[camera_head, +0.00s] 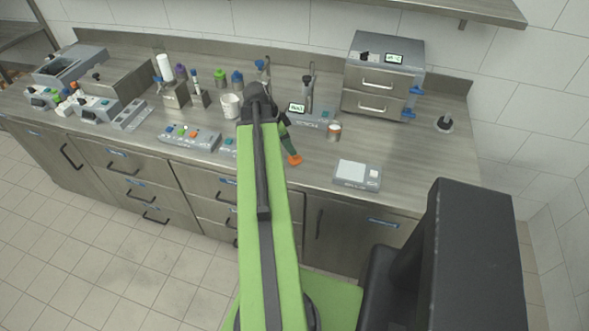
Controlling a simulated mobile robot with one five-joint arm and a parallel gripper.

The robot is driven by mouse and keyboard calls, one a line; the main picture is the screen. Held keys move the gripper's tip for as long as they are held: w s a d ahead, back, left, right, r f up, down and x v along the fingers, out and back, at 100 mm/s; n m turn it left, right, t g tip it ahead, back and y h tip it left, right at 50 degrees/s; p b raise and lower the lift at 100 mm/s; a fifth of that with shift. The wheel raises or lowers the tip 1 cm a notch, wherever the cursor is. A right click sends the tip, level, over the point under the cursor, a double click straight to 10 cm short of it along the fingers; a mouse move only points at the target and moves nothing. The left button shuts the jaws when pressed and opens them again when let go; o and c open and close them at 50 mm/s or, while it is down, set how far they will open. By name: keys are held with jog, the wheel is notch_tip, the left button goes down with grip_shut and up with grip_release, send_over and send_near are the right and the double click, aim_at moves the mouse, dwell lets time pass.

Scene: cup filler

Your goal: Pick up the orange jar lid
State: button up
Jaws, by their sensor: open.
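A small orange piece, which looks like the orange jar lid (294,160), shows on the steel counter near its front edge. My gripper (291,151) reaches down beyond my green arm and ends right at it. The jaws are open, but the fingers are small and dark here. I cannot tell whether they touch the lid or stand around it. An open jar (334,132) with pale contents stands to the right of my gripper, without a lid on it.
A flat scale (357,174) lies right of the gripper. A drawer unit (381,77) stands behind. A device with a lit display (305,113) stands behind the gripper. A white cup (231,105) and a button panel (189,137) are to the left. The counter's right end is mostly clear.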

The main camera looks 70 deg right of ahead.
aim_at(295, 158)
jog(key=shift+s+d+f, duration=0.1)
jog(key=shift+f, duration=0.25)
jog(key=b+x, duration=0.5)
jog(key=shift+w+f, duration=0.2)
jog(key=shift+f, duration=0.1)
jog(key=shift+r, duration=0.2)
grip_shut()
